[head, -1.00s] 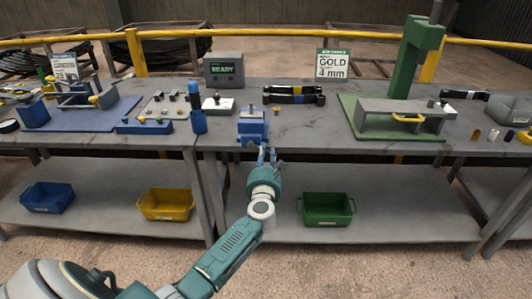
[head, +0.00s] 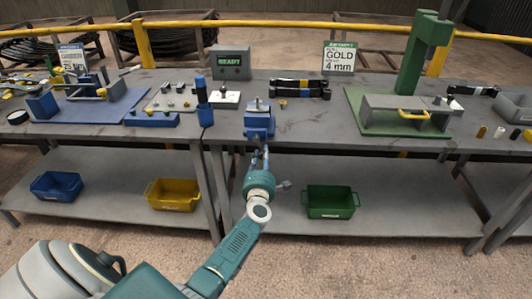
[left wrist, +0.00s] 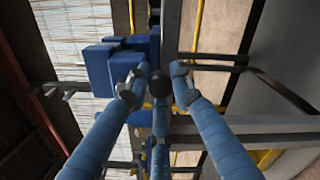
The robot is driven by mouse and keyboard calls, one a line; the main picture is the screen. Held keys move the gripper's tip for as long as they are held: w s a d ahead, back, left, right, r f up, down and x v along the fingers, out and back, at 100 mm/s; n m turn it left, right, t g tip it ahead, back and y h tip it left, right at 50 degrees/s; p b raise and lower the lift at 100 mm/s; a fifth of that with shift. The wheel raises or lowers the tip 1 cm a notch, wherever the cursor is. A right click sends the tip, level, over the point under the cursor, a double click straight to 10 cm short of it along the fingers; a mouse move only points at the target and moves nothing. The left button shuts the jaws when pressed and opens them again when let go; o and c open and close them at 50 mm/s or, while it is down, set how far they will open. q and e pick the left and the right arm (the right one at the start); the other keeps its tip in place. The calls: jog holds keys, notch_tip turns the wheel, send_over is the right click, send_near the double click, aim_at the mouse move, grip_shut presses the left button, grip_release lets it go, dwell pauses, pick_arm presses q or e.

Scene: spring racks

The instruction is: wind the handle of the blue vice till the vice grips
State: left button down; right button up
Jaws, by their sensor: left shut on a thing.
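The blue vice (head: 259,122) stands at the front edge of the grey table in the middle of the head view. In the left wrist view the blue vice (left wrist: 101,68) shows beyond my fingers. My left gripper (head: 259,150) is just below the front of the vice. In the left wrist view my left gripper (left wrist: 157,86) has its fingertips around a dark round knob of the vice handle (left wrist: 186,92), shut on it. The fingers hide most of the handle. Whether the jaws of the vice touch anything is too small to tell. My right gripper is not in view.
A green press (head: 416,90) stands at the right. Blue (head: 55,186), yellow (head: 174,195) and green (head: 331,201) bins sit on the lower shelf.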

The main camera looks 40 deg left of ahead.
pick_arm(q)
jog(key=shift+s+a+f+m+p, duration=0.2)
jog(key=shift+s+a+m+p, duration=0.25)
jog(key=shift+m, duration=0.95)
jog(key=shift+s+a+f+m+p, duration=0.2)
jog(key=shift+s+a+m+p, duration=0.25)
jog(key=shift+m, duration=0.95)
jog(key=shift+s+a+f+m+p, duration=0.25)
jog(key=shift+a+m+p, duration=0.35)
jog(key=shift+m, duration=0.8)
jog(key=shift+s+a, duration=0.1)
jog(key=c, duration=1.5)
grip_release()
jog(key=shift+r, duration=0.15)
jog(key=shift+s+a+r, duration=0.1)
jog(key=shift+r, duration=0.15)
jog(key=v, duration=1.2)
jog(key=shift+s, duration=0.1)
